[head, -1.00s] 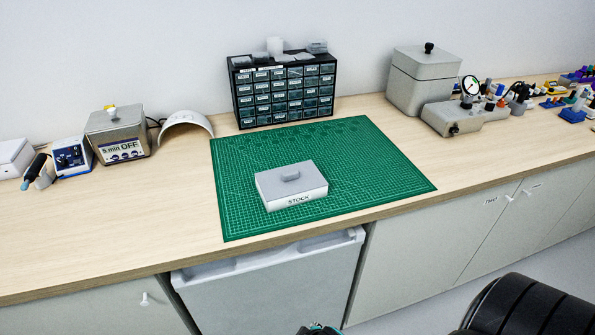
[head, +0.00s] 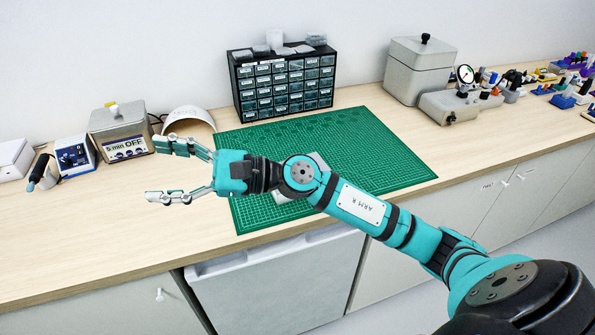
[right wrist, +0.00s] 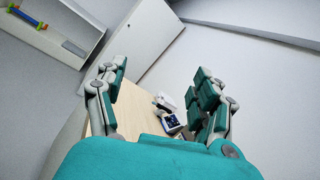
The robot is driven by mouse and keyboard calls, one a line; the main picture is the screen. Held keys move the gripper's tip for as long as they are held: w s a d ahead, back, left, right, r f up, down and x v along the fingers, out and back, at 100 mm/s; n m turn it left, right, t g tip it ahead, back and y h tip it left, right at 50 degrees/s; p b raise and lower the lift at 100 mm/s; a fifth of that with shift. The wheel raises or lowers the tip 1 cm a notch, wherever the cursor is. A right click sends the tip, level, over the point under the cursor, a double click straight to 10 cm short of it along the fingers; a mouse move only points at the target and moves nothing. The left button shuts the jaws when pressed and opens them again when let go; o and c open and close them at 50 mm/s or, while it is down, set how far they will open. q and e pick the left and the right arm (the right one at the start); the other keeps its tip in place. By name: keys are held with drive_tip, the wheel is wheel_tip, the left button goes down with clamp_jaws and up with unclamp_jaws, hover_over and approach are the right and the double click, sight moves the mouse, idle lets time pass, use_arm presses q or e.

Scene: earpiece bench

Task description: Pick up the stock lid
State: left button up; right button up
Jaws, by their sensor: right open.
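The stock box (head: 282,199) sits on the green cutting mat (head: 385,165), mostly hidden behind my right arm in the head view. Only a small part of its grey stock lid (head: 319,160) shows above the arm; the knob is hidden. My right gripper (head: 157,171) is open and empty, with its fingers spread and pointing left. It is to the left of the box, over the bare bench left of the mat. In the right wrist view its two fingers (right wrist: 158,72) stand apart with nothing between them. My left gripper is not in view.
A black drawer cabinet (head: 284,84) stands behind the mat. At left are a metal bath (head: 118,132), a white curved cover (head: 190,122) and a blue-fronted unit (head: 74,157). A grey lidded box (head: 420,70) and a gauge device (head: 448,105) stand at right.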

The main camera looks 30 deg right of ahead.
drive_tip(key=w+d+f+n+g+h, duration=0.35)
drive_tip(key=d+f+n+h, duration=0.35)
drive_tip(key=d+n+h, duration=0.55)
drive_tip(key=d+r+n+h, duration=0.2)
drive_tip(key=d+n+h, duration=0.35)
drive_tip(key=d, duration=1.35)
drive_tip(key=shift+m+g+h, duration=0.4)
drive_tip(key=shift+m+g, duration=0.05)
drive_tip(key=shift+m, duration=0.45)
drive_tip(key=p+x, duration=0.3)
drive_tip(key=x, duration=0.8)
drive_tip(key=shift+a+f, duration=0.15)
drive_tip(key=shift+f, duration=0.05)
drive_tip(key=p+x, duration=0.3)
drive_tip(key=x, duration=0.1)
drive_tip(key=shift+w+a+f, duration=0.15)
drive_tip(key=shift+w+f, duration=0.15)
drive_tip(key=shift+w, duration=0.05)
drive_tip(key=shift+w+f, duration=0.1)
drive_tip(key=shift+f, duration=0.2)
drive_tip(key=c, duration=1)
